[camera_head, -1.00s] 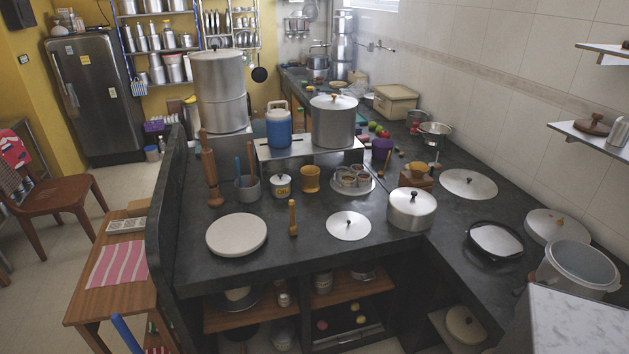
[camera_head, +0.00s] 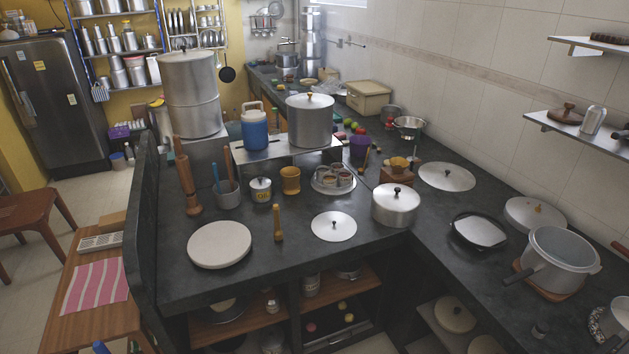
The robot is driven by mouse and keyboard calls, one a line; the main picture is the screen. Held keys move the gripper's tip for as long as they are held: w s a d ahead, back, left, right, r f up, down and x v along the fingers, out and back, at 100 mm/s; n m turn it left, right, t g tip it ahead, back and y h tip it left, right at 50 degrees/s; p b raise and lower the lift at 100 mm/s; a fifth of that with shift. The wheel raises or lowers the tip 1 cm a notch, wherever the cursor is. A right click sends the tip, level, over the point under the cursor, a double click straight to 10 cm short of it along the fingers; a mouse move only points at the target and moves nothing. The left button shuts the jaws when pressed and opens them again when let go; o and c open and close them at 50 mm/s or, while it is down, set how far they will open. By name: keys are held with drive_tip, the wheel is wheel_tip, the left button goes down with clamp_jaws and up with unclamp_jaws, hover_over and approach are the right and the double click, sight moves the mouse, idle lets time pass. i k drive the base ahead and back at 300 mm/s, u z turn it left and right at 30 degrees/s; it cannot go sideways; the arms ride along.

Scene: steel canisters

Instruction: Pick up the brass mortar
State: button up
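The brass mortar (camera_head: 290,181), a small golden-yellow cup, stands upright on the dark counter (camera_head: 262,278) in the middle of the view. A yellowish pestle-like piece (camera_head: 277,222) stands on the counter in front of the mortar. The mortar's near side shows clear of other things. My gripper is not in view.
A white round board (camera_head: 220,245), a flat steel lid (camera_head: 334,226) and a lidded pot (camera_head: 395,205) lie around the counter's front. A steel stand (camera_head: 285,152) with a blue jug (camera_head: 254,128) and a large pot (camera_head: 310,122) rises behind the mortar. Open shelves (camera_head: 340,300) lie below.

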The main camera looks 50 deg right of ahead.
sight(290, 175)
drive_tip(key=u, duration=1.4)
drive_tip(key=k, duration=0.1)
drive_tip(key=z, duration=2.75)
drive_tip(key=k, duration=0.95)
drive_tip(key=u, duration=0.15)
drive_tip(key=i, duration=0.65)
